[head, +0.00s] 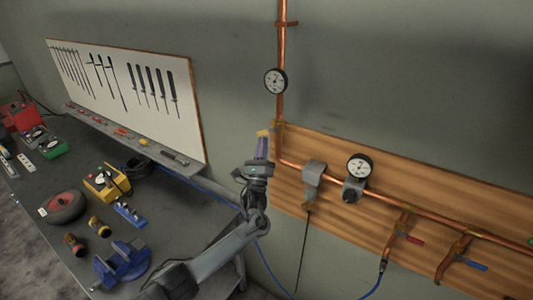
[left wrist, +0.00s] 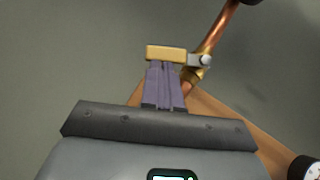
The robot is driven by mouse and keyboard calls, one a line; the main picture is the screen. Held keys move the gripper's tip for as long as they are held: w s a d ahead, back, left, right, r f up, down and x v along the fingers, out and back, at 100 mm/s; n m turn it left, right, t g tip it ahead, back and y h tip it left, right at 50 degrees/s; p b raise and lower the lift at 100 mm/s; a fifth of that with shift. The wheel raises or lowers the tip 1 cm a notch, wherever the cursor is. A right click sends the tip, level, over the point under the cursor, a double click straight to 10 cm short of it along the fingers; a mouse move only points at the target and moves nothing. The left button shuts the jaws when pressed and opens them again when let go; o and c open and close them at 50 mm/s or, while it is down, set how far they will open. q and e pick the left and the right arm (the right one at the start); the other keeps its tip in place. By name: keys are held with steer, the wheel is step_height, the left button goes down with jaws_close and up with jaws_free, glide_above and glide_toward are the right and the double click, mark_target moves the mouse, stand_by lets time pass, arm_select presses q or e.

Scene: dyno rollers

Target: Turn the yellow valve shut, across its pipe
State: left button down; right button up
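The yellow valve handle (head: 263,133) sits beside the lower end of the vertical copper pipe (head: 281,110). In the left wrist view the yellow handle (left wrist: 166,53) is a short bar pointing left from a grey pivot (left wrist: 201,60), across the line of the pipe (left wrist: 216,32). My left gripper (head: 262,148) is just below the handle. Its purple fingers (left wrist: 165,84) are close together, with their tips at the handle's lower edge. The tips meet the handle's outline; I cannot tell whether they touch or pinch it. My right gripper is not in view.
A round gauge (head: 275,81) is on the pipe above. A wooden board (head: 430,200) carries a second gauge (head: 359,166), a red-handled valve (head: 415,240) and a blue-handled valve (head: 474,265). A workbench (head: 175,215) with tools stands at left.

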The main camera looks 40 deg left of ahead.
arm_select(q)
steer(key=shift+s+a+r+m+t+h+b, duration=0.1)
steer(key=shift+a+r+m+t+h+b, duration=0.45)
steer(key=shift+m+h, duration=1.35)
steer(key=shift+w+a+r+m+t+h+b, duration=0.15)
steer(key=shift+m+t+h, duration=0.7)
steer(key=shift+m+h, duration=1.05)
steer(key=shift+s+a+r+m+t+h+b, duration=0.2)
steer(key=shift+a+r+m+t+h, duration=0.4)
steer(key=shift+m+h, duration=1.25)
steer(key=shift+d+f+m, duration=0.1)
steer(key=shift+d+m, duration=0.1)
steer(key=shift+m, duration=0.45)
steer(key=shift+f, duration=0.15)
steer(key=shift+f+b, duration=0.3)
steer(key=shift+b, duration=0.15)
steer(key=b, duration=0.4)
glide_toward(259, 133)
steer(key=shift+y, duration=0.35)
steer(key=f, duration=0.1)
steer(key=s+f, duration=0.1)
steer(key=f, duration=0.3)
steer(key=shift+s+d+f, duration=0.15)
steer(key=shift+d, duration=0.1)
steer(key=shift+f, duration=0.1)
